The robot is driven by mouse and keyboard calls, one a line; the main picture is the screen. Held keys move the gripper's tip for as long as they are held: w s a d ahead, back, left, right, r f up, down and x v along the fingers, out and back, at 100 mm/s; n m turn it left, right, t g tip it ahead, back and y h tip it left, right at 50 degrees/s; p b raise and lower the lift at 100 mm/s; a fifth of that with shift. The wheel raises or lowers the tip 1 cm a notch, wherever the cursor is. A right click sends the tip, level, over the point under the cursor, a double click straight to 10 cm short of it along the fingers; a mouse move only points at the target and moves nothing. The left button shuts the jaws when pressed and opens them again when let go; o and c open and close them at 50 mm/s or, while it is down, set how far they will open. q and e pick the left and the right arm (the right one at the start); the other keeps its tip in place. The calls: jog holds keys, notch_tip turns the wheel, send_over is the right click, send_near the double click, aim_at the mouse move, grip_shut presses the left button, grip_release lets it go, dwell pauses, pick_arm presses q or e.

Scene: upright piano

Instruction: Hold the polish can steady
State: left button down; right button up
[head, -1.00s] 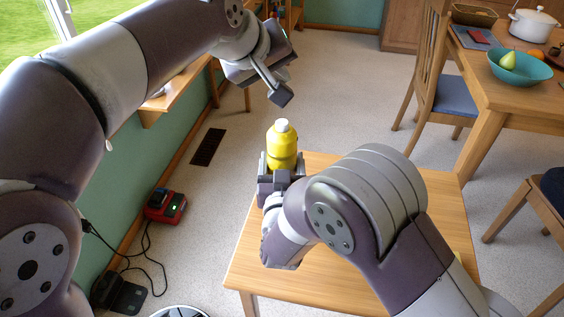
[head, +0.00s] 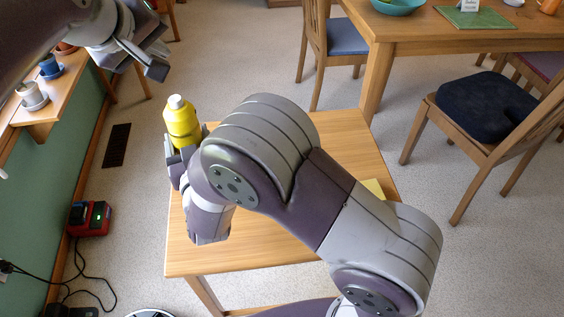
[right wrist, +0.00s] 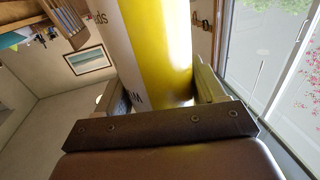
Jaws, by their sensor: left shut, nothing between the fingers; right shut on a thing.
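The yellow polish can (head: 181,122) with a white cap stands near upright, leaning slightly in the head view. My right gripper (head: 184,152) is closed around its lower part, near the left edge of the small wooden table. In the right wrist view the can's yellow and white side (right wrist: 160,45) sits between the two fingers (right wrist: 162,88). The can's base is hidden, so I cannot tell whether it touches anything. My left gripper (head: 150,62) is shut and empty, above and to the left of the can, apart from it.
The small wooden table (head: 270,245) is mostly bare, with a yellow item (head: 374,188) partly behind my right arm. A shelf with cups (head: 32,98) runs along the left wall. A red device (head: 90,218) and cables lie on the floor. Chairs (head: 490,110) stand right.

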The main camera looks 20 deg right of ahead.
jog(key=o, duration=1.5)
jog(key=shift+o, duration=0.2)
